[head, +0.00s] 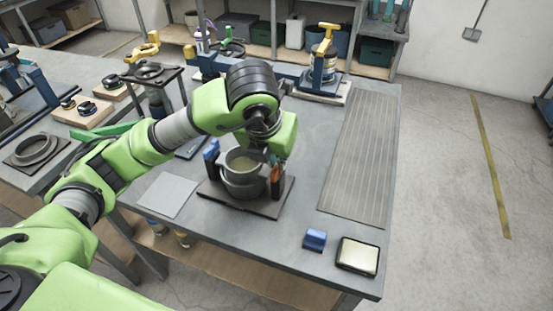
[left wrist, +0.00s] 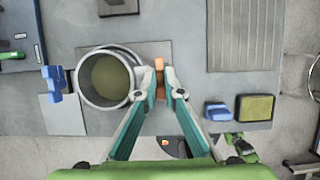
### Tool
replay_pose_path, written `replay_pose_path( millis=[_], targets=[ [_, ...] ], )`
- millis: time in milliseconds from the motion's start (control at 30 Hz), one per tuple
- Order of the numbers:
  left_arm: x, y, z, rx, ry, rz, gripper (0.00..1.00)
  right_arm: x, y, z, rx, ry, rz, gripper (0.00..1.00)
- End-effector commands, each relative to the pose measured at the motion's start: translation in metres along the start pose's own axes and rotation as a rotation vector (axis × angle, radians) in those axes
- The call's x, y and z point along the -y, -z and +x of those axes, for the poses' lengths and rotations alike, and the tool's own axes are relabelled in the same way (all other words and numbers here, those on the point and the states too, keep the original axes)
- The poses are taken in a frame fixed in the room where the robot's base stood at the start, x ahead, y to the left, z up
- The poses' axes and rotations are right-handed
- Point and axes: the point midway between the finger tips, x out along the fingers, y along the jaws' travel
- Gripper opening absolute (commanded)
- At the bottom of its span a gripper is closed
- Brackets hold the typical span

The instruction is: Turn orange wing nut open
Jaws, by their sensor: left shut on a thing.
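The orange wing nut (head: 275,173) stands at the right side of a round grey metal pot (head: 241,182) on a dark base plate (head: 232,203). In the left wrist view the orange wing nut (left wrist: 159,66) shows edge-on, upright in the picture, beside the pot's rim (left wrist: 135,70). My left gripper (left wrist: 160,82) is over it, its two teal fingers shut on the nut from both sides. In the head view my wrist partly hides the nut and fingers. A blue wing nut (head: 211,149) is on the pot's other side. My right gripper is not in view.
A blue block (head: 315,239) and a pale-topped black box (head: 357,256) lie near the bench's front right. A grey sheet (head: 167,194) lies left of the plate. A ribbed mat (head: 358,150) covers the right side. Another fixture (head: 320,72) stands behind.

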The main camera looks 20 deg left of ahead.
Motion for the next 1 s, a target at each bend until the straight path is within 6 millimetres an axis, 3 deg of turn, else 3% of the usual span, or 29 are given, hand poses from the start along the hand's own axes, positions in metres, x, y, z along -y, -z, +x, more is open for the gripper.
replay_pose_path(
  millis=[67,100,133,167,567,1000],
  targets=[
    [0.0,-0.002,-0.001,0.004,0.0,-0.004,0.0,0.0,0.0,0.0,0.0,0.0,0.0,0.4],
    [0.0,-0.002,-0.001,0.004,0.0,-0.004,0.16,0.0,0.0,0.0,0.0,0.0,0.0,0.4],
    [0.0,-0.002,-0.001,0.004,0.0,-0.004,0.24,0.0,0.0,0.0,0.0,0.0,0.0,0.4],
    [0.0,-0.002,-0.001,0.004,0.0,-0.004,0.25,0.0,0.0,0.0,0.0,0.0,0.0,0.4],
    [0.0,-0.001,-0.005,0.003,0.001,-0.001,0.25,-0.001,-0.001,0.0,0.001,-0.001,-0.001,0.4],
    [-0.001,-0.002,-0.08,0.009,-0.002,-0.001,0.25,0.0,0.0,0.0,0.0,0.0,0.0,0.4]
  ],
)
